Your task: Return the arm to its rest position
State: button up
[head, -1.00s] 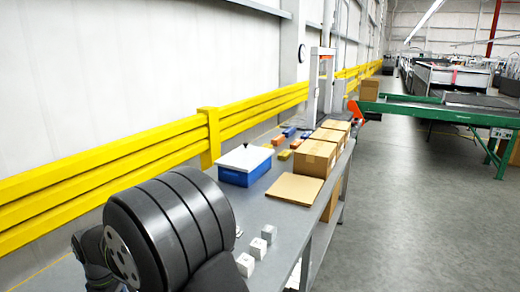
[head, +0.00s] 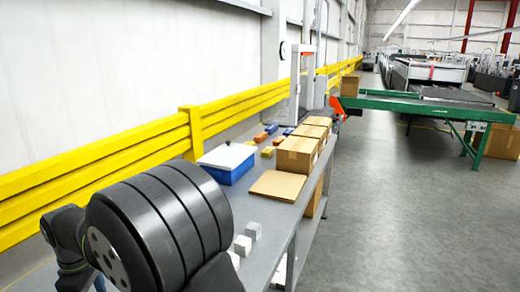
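My arm shows at the lower left of the head view as large dark grey, ribbed links with a black joint behind them. The links stand over the near end of the grey table (head: 262,232). My gripper is not visible in this view, so I cannot see its fingers or whether it holds anything.
On the table are a blue box with a white top (head: 228,162), a flat cardboard piece (head: 277,186), cardboard boxes (head: 297,154) and small white cubes (head: 243,245). A yellow guard rail (head: 95,158) runs behind. A green conveyor (head: 420,106) stands right, with open floor before it.

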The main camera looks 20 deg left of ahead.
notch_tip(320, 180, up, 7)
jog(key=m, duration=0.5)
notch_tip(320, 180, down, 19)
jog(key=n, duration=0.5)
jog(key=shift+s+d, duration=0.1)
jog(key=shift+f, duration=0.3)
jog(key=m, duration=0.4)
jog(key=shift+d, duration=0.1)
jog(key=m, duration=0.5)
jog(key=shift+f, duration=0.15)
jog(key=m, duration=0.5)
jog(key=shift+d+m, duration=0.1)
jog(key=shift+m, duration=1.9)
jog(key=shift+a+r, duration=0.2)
